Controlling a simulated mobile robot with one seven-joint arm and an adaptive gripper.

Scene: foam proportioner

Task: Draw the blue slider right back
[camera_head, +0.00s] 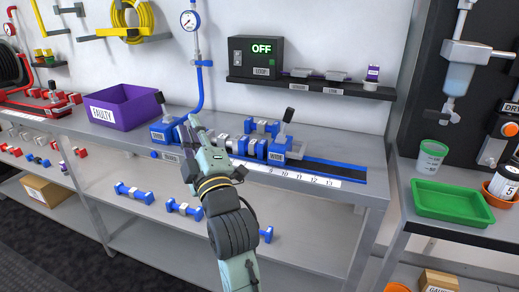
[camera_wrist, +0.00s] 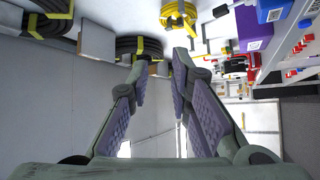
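A blue slider (camera_head: 277,151) with a black lever and a white label sits on a dark blue track (camera_head: 335,172) on the grey workbench. Bare track shows to the slider's right. A second blue block (camera_head: 163,133) with a black lever stands left of my gripper. My gripper (camera_head: 188,124) is raised in front of the bench, left of the slider and apart from it. The wrist view shows its two fingers (camera_wrist: 160,66) apart and empty. My arm hides the track's left part.
A purple bin (camera_head: 122,107) stands at the back left of the bench. A dark box reading OFF (camera_head: 256,56) sits on the wall shelf above the slider. A blue pipe (camera_head: 200,85) with a gauge rises behind my gripper. A green tray (camera_head: 452,203) lies on the right-hand table.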

